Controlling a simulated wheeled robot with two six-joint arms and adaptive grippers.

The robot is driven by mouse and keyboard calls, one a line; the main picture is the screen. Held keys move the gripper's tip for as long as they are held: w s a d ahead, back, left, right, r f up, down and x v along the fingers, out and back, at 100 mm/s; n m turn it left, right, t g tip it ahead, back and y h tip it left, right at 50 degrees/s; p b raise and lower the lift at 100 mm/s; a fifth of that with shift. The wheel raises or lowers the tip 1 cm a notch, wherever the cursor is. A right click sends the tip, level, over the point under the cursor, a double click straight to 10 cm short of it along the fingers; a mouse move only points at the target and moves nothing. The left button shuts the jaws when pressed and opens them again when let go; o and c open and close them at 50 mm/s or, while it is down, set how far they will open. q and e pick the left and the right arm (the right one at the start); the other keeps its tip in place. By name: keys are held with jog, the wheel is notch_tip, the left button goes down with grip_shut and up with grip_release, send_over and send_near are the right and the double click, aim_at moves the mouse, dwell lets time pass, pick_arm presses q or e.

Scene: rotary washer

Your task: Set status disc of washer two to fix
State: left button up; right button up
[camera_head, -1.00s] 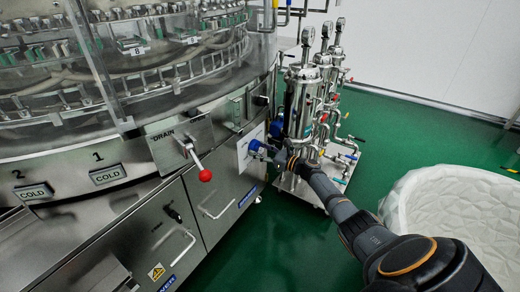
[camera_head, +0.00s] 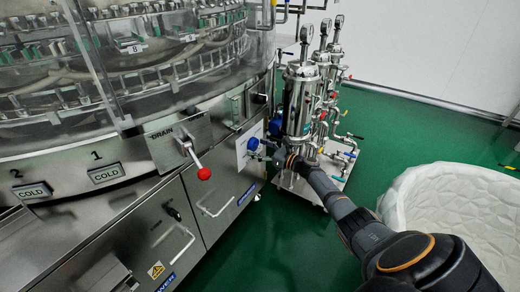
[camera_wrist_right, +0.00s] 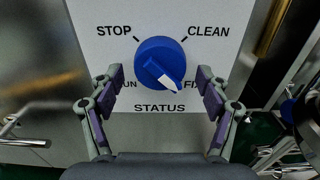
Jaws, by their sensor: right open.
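The status disc (camera_wrist_right: 157,62) is a round blue knob with a white pointer, on a white panel (camera_wrist_right: 98,18) in the right wrist view. The pointer aims to the lower right, toward the partly hidden FIX label (camera_wrist_right: 191,85). STOP and CLEAN are printed above, and RUN at lower left is partly covered. My right gripper (camera_wrist_right: 160,88) is open, its purple-padded fingers on either side of the disc with gaps between. In the head view the right gripper (camera_head: 266,151) is at the white panel (camera_head: 243,151) on the washer's side. My left gripper is out of view.
The washer (camera_head: 130,215) fills the left, with a red-tipped drain lever (camera_head: 203,173) left of the panel. A steel filter unit on a cart (camera_head: 300,95) stands close behind my right gripper. A white basin (camera_head: 450,200) is at the right. Green floor lies between.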

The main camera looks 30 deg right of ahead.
jog(key=v, duration=1.2)
jog(key=shift+f, duration=0.1)
